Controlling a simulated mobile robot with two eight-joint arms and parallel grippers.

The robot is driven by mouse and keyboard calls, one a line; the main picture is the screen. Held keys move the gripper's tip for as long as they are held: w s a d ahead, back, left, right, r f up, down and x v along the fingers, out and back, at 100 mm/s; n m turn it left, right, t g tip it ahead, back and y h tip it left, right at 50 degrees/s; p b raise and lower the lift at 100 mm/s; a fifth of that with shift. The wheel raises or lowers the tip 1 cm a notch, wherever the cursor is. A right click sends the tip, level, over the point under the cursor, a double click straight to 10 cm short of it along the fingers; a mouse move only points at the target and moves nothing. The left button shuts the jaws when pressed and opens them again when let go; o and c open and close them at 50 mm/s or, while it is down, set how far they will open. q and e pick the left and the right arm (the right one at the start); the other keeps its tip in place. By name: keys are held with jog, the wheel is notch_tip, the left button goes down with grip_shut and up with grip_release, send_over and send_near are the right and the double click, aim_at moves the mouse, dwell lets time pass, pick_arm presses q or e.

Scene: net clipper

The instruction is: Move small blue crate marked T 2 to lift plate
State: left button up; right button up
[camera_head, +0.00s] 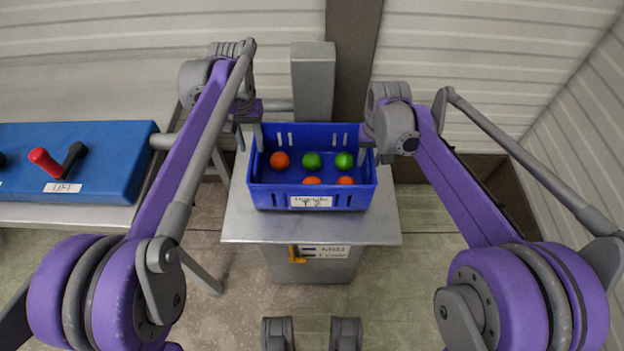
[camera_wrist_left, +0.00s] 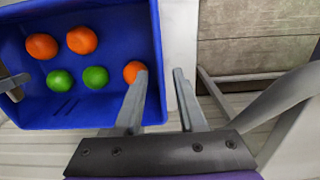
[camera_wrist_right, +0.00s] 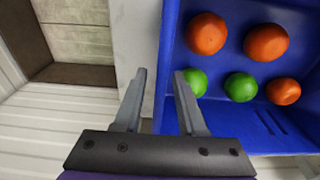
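The small blue crate (camera_head: 258,195), labelled with "T 2" on its front, sits level on a grey metal plate (camera_head: 375,228) that looks like the lift plate. It holds several orange and green balls or fruits. My left gripper (camera_head: 251,138) is at the crate's left wall. In the left wrist view its fingers (camera_wrist_left: 162,72) are apart, one over the crate's inside and one outside the wall. My right gripper (camera_head: 368,145) is at the right wall. In the right wrist view its fingers (camera_wrist_right: 160,72) are likewise apart, on either side of the wall.
A grey column (camera_head: 313,80) stands behind the plate. A blue control box (camera_head: 100,150) with red and black levers rests on a metal table at the left. A yellow latch (camera_head: 296,254) and a label are below the plate's front edge.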

pick_arm(q)
notch_tip(320, 180, up, 6)
jog(key=shift+f, duration=0.1)
pick_arm(e)
jog(key=shift+r, duration=0.1)
jog(key=r, duration=0.8)
jog(key=s+r, duration=0.1)
jog(key=r, duration=0.2)
jog(key=shift+s+r, duration=0.1)
jog(key=shift+r, duration=0.3)
